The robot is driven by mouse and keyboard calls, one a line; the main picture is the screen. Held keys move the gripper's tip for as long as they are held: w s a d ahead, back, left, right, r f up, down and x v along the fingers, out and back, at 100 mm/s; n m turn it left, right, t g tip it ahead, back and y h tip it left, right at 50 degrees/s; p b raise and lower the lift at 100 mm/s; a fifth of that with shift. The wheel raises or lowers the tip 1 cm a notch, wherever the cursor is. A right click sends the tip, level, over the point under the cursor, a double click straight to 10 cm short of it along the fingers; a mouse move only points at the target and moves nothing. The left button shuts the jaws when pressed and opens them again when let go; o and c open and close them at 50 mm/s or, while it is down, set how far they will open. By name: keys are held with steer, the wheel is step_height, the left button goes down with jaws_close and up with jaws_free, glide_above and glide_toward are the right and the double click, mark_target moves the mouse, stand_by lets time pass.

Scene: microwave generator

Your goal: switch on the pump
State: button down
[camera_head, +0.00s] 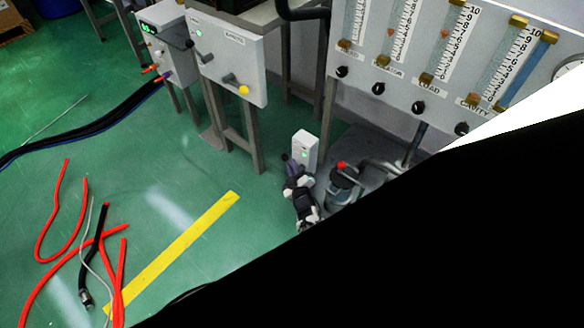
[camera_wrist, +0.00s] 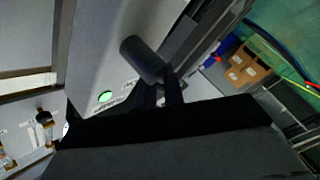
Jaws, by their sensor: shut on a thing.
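The small pale switch box (camera_head: 305,147) stands low near the pump, with a green lamp on its front. In the wrist view the box face (camera_wrist: 95,50) fills the upper left, and its round lamp (camera_wrist: 105,97) glows green. A dark grey cylindrical handle (camera_wrist: 143,58) sticks out from that face. My gripper (camera_head: 291,170) is at the box's front left in the head view. In the wrist view my gripper's dark fingers (camera_wrist: 168,92) are shut on the handle; their exact contact is partly hidden. The pump (camera_head: 343,188), with a red top, is right of my gripper.
A panel of flow meters (camera_head: 425,70) with black knobs hangs above right. Grey cabinets on legs (camera_head: 228,62) stand behind to the left. Red hoses (camera_head: 60,210) and a yellow strip (camera_head: 180,250) lie on the green floor. The lower right is black.

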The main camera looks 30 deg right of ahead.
steer(key=c, duration=1.5)
jaws_free()
steer(key=shift+w+a+r+y, duration=0.3)
steer(key=shift+a, duration=0.05)
steer(key=shift+s, duration=0.1)
steer(key=shift+d+f, duration=0.1)
step_height(320, 180, up, 20)
steer(key=p, duration=1.1)
